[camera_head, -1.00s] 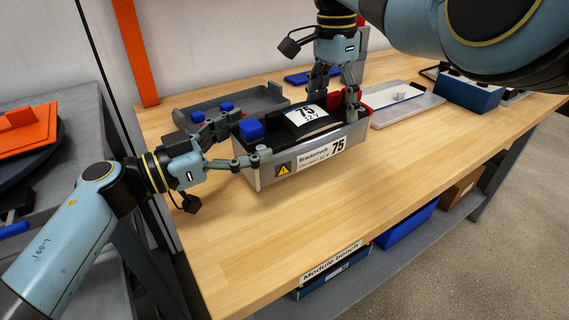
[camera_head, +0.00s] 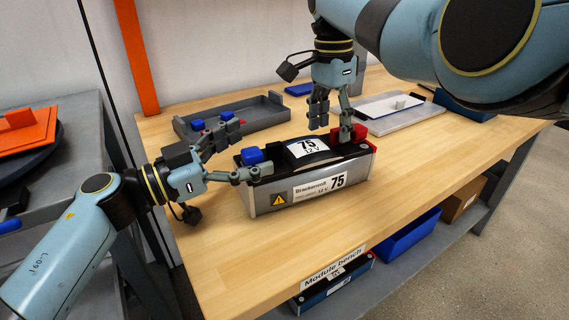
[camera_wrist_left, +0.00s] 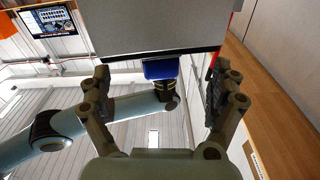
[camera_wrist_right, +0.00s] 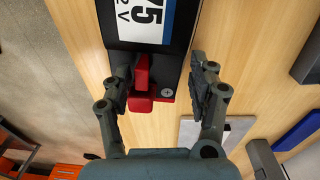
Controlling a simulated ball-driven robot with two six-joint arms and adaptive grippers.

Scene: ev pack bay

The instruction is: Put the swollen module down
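The module (camera_head: 311,192), a grey box with a black top, a "75" label and a warning triangle, appears to rest upright on the wooden bench (camera_head: 235,250). A blue terminal cap (camera_head: 252,155) is at its left end and a red one (camera_head: 358,133) at its right end. My left gripper (camera_head: 238,152) is at the left end, fingers spread. My right gripper (camera_head: 332,120) is above the right end, fingers apart around the red cap (camera_wrist_right: 142,88); contact is unclear.
A grey open tray (camera_head: 232,122) lies behind the module. A pale plate (camera_head: 402,116) with a small block lies to the back right. The bench is clear in front of the module. A blue bin (camera_head: 408,235) sits on the lower shelf; an orange part (camera_head: 27,134) lies on the left cart.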

